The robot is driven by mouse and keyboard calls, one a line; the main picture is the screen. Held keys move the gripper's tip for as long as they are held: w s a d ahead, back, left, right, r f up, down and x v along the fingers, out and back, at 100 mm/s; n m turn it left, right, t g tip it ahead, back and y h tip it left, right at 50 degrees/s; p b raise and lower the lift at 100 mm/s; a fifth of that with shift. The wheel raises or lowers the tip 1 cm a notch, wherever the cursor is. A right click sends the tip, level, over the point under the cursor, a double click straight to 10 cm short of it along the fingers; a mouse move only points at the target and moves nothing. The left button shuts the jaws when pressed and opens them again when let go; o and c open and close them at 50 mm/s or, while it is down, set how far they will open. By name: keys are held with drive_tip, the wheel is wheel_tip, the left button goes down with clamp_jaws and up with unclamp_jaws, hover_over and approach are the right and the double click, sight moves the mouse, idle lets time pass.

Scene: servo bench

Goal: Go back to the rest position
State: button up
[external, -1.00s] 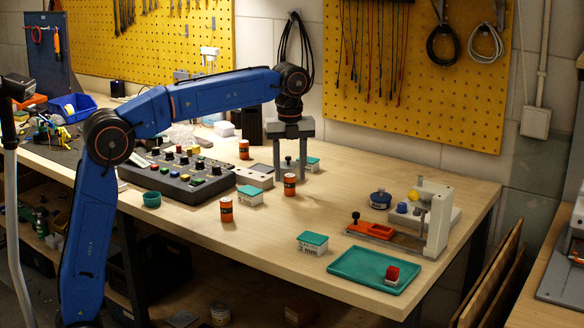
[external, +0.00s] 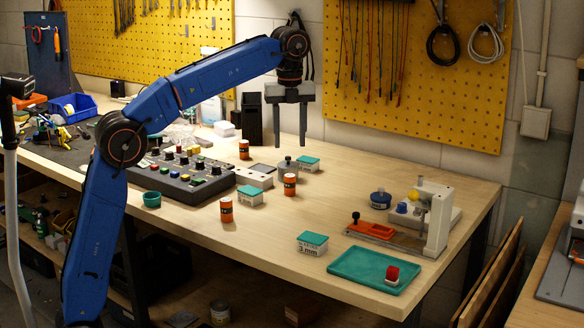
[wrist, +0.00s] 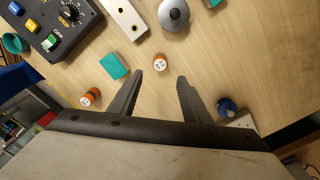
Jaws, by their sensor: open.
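My gripper (external: 290,140) hangs from the blue arm above the back part of the bench, fingers pointing down. It is open and empty, clear of the bench top. In the wrist view my gripper (wrist: 158,76) shows its two fingers apart, with bare wood and an orange canister (wrist: 160,62) seen beyond the gap. A grey round knob-topped piece (external: 287,166) stands on the bench below the gripper; it also shows in the wrist view (wrist: 174,14).
A black control box (external: 180,178) stands left of the gripper. Teal-lidded boxes (external: 312,243) and orange canisters (external: 226,210) are spread over the bench. A teal tray (external: 350,267) with a red-topped block lies at front right. A white-framed fixture (external: 438,225) stands behind it. The yellow pegboard (external: 455,115) rises behind.

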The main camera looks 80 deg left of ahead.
drive_tip(key=s+d+n+t, duration=0.2)
drive_tip(key=s+d+n, duration=0.2)
drive_tip(key=s+d, duration=0.8)
drive_tip(key=s+d+f+n+t, duration=0.1)
drive_tip(key=s+d+f+n, duration=0.15)
drive_tip(key=s, duration=0.55)
drive_tip(key=s+d+f+n+t, duration=0.1)
drive_tip(key=s+f+n, duration=0.15)
drive_tip(key=s, duration=0.55)
drive_tip(key=s+d+f+n, duration=0.1)
drive_tip(key=s+f+n, duration=0.3)
drive_tip(key=f, duration=0.9)
drive_tip(key=s+d+f+n, duration=0.2)
drive_tip(key=s+f+n, duration=0.3)
drive_tip(key=f, duration=0.8)
drive_tip(key=s, duration=0.3)
drive_tip(key=shift+s+d+f+t, duration=0.15)
drive_tip(key=shift+s+t, duration=0.1)
drive_tip(key=shift+t, duration=0.15)
drive_tip(key=shift+o, duration=0.4)
